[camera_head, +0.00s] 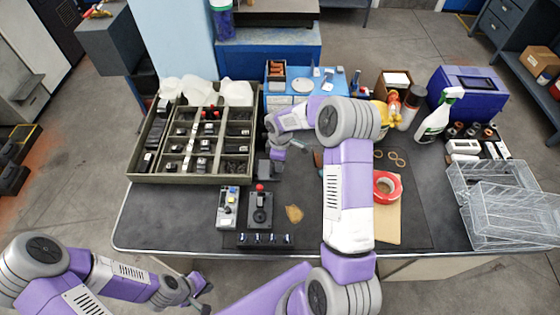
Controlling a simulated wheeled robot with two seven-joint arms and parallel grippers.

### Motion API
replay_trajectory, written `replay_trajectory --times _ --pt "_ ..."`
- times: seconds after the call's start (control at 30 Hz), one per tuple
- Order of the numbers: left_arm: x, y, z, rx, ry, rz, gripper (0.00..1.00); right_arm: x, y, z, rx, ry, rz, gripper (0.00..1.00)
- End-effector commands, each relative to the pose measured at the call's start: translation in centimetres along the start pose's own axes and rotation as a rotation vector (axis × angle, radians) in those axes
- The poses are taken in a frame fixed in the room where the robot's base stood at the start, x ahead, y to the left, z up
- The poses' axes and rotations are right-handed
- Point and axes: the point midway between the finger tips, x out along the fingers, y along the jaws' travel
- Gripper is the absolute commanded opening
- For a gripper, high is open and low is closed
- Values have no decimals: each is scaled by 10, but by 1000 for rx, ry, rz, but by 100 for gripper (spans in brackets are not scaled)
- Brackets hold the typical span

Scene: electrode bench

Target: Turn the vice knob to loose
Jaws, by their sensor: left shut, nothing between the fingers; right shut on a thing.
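A small dark block that looks like the vice (263,169) stands on the black mat, just in front of the grey tray's right end. My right gripper (272,160) reaches down to it from behind and is shut at its top. The knob is hidden by the fingers and wrist, so I cannot tell how far it is turned. My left gripper (203,297) is shut and empty, low in front of the bench's front edge.
The compartment tray (185,178) is at left.

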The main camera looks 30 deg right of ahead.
Motion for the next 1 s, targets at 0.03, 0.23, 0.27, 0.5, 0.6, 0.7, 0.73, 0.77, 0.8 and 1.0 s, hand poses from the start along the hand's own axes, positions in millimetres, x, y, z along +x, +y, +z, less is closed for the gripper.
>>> replay_trajectory --times 0.03,0.23,0.27,0.5,0.6,0.7,0.73,0.77,0.8,1.0 --pt "0 0 0 0 0 0 0 -1 1 -1 1 3 4 3" --pt "0 0 0 0 0 0 0 -1 1 -1 2 3 4 40" --pt "0 0 0 0 0 0 0 -1 1 -1 2 2 3 45" --pt "0 0 0 0 0 0 0 0 0 0 2 1 1 58" --pt "0 0 0 0 0 0 0 -1 0 0 2 1 1 58" --pt "-1 0 0 0 0 0 0 -6 1 0 2 1 2 58" --pt "-2 1 0 0 0 0 0 -10 1 0 2 1 3 58" --pt "-3 1 0 0 0 0 0 -14 1 0 2 1 3 58" --pt "-4 2 0 0 0 0 0 -20 1 -1 2 2 3 58" --pt "-10 4 0 0 0 0 0 -55 1 0 2 2 4 58"
